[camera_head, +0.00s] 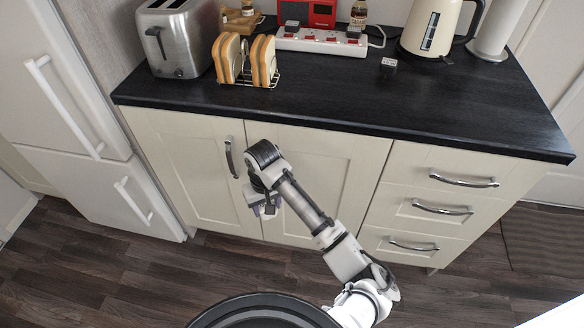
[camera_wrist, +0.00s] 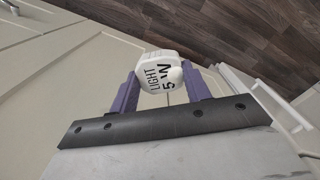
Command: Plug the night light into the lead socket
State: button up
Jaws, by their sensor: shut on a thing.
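My gripper (camera_wrist: 158,90) has purple fingers shut on the night light (camera_wrist: 161,72), a white rounded block printed "LIGHT" and "5 W" in the wrist view. In the head view my gripper (camera_head: 264,207) hangs low in front of the cream cupboard doors, below the counter; the night light cannot be made out there. The lead socket (camera_head: 322,42), a white strip with red switches, lies at the back of the black counter, far from my gripper. Dark plugs or blocks sit at its left end and near its right end. The night light's prongs are hidden.
On the counter (camera_head: 430,110) stand a steel toaster (camera_head: 178,42), a toast rack with bread (camera_head: 247,62), a small dark block (camera_head: 388,66), a red radio (camera_head: 309,12), a bottle (camera_head: 359,14) and a kettle (camera_head: 430,28). Its front stretch is clear. Door handles (camera_head: 230,158) protrude near my gripper.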

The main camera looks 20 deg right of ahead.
jog(key=a+f+m, duration=0.2)
jog(key=a+f, duration=0.4)
jog(key=f, duration=0.2)
jog(key=shift+a+f, duration=0.2)
jog(key=shift+f, duration=0.15)
